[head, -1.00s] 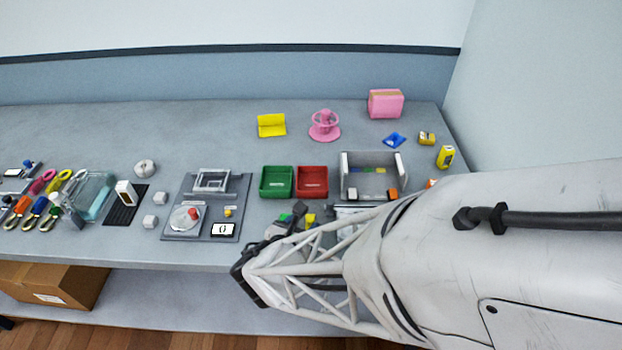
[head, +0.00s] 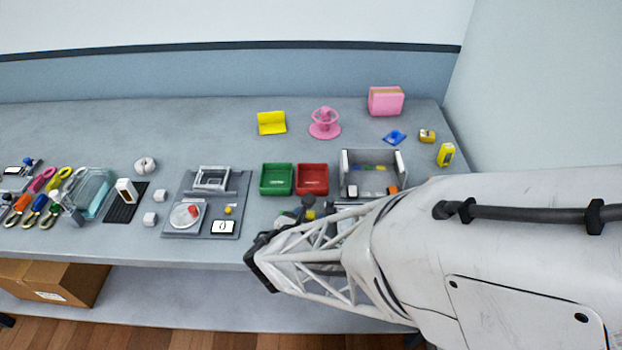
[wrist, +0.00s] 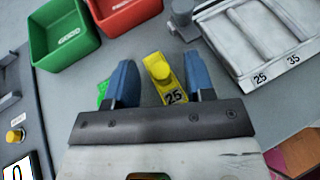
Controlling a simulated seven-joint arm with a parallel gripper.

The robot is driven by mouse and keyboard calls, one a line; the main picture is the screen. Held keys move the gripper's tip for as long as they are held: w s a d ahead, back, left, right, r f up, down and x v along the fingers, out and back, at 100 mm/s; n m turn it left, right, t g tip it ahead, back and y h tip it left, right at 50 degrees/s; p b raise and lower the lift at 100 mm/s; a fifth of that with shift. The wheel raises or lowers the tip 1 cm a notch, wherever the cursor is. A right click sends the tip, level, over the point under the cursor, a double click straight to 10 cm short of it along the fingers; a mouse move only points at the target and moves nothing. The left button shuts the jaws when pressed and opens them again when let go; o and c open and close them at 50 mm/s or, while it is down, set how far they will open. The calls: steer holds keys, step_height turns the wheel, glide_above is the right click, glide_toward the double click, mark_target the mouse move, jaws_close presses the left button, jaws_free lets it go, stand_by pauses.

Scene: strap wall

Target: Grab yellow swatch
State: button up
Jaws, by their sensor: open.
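The yellow swatch (wrist: 165,78), marked 25, lies on the bench between the two blue fingers of my gripper (wrist: 162,80) in the wrist view. My gripper is open, with a finger on each side of it. The swatch is closer to the right finger, and I cannot tell whether they touch. A green piece (wrist: 103,92) shows partly behind the left finger. In the head view a small bit of the yellow swatch (head: 310,215) shows beside my arm, which hides most of that spot.
Green bin (head: 277,180) and red bin (head: 312,180) stand just behind. A slotted grey tray marked 25 and 35 (wrist: 265,40) is close on the right. A grey piece (wrist: 183,20) stands beyond the right finger. A grey board (head: 205,205) lies left.

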mark_target(311, 217)
steer(key=shift+w+d+f, duration=0.25)
steer(key=shift+w, duration=0.3)
steer(key=c, duration=0.8)
steer(key=shift+r, duration=0.15)
steer(key=shift+r, duration=1.35)
steer(key=shift+s+r, duration=0.2)
steer(key=shift+r, duration=0.15)
steer(key=s+d, duration=0.2)
steer(key=s, duration=0.2)
steer(key=s+d+r, duration=0.1)
steer(key=s+d, duration=0.1)
steer(key=s, duration=0.3)
steer(key=s+d, duration=0.2)
steer(key=s, duration=0.3)
steer(key=shift+s+r, duration=0.15)
steer(key=shift+s, duration=0.1)
